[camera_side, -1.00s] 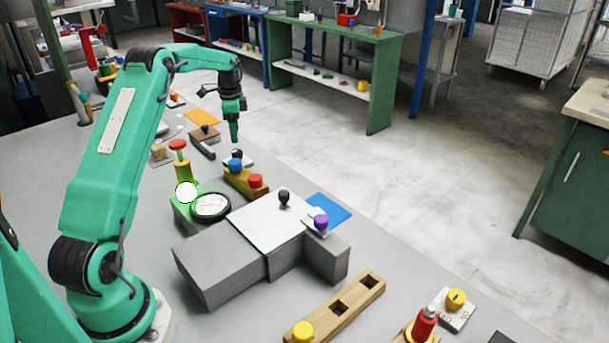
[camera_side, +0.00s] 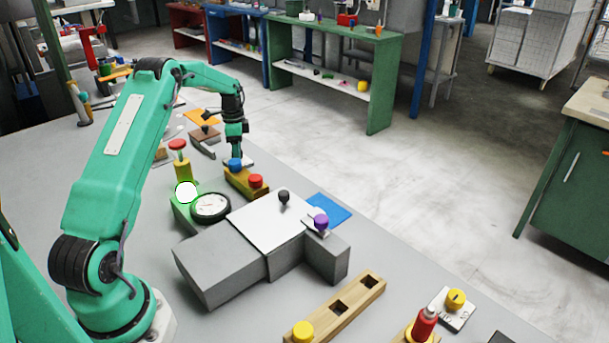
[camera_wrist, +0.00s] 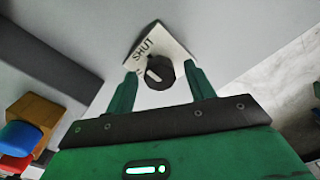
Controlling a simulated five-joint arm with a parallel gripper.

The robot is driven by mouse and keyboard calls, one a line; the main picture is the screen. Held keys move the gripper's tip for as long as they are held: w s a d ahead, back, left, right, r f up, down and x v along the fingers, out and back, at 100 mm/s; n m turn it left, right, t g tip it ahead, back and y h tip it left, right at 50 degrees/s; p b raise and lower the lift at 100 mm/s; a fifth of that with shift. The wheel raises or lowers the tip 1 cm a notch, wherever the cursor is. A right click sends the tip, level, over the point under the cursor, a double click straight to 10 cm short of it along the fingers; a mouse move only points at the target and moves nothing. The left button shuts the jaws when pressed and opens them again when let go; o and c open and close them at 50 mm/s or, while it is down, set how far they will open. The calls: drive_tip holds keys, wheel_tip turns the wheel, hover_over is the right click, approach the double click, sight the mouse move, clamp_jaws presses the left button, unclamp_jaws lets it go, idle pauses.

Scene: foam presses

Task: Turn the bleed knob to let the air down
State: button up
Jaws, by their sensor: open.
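The bleed knob (camera_wrist: 159,72) is a black knob with a pale pointer mark, on a white plate (camera_wrist: 148,48) lettered SHUT; a second word on the plate is mostly hidden. My gripper (camera_wrist: 160,74) is open in the wrist view, one green finger on each side of the knob. I cannot tell whether the fingers touch it. In the side view my gripper (camera_side: 236,154) is low over the plate (camera_side: 248,161), behind the block with blue and red buttons, and the knob is hidden. A round gauge (camera_side: 211,206) lies nearer the arm.
The yellow block with a blue button (camera_side: 235,165) and a red button (camera_side: 256,181) stands close to my gripper. A green base with a white lamp (camera_side: 186,192) stands by the gauge. Grey blocks (camera_side: 220,262) and a wooden socket strip (camera_side: 350,301) lie nearer the camera.

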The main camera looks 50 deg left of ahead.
drive_tip(key=c, duration=1)
drive_tip(key=shift+n, duration=0.5)
drive_tip(key=n, duration=1.2)
drive_tip(key=shift+a, duration=0.1)
drive_tip(key=shift+n, duration=2.5)
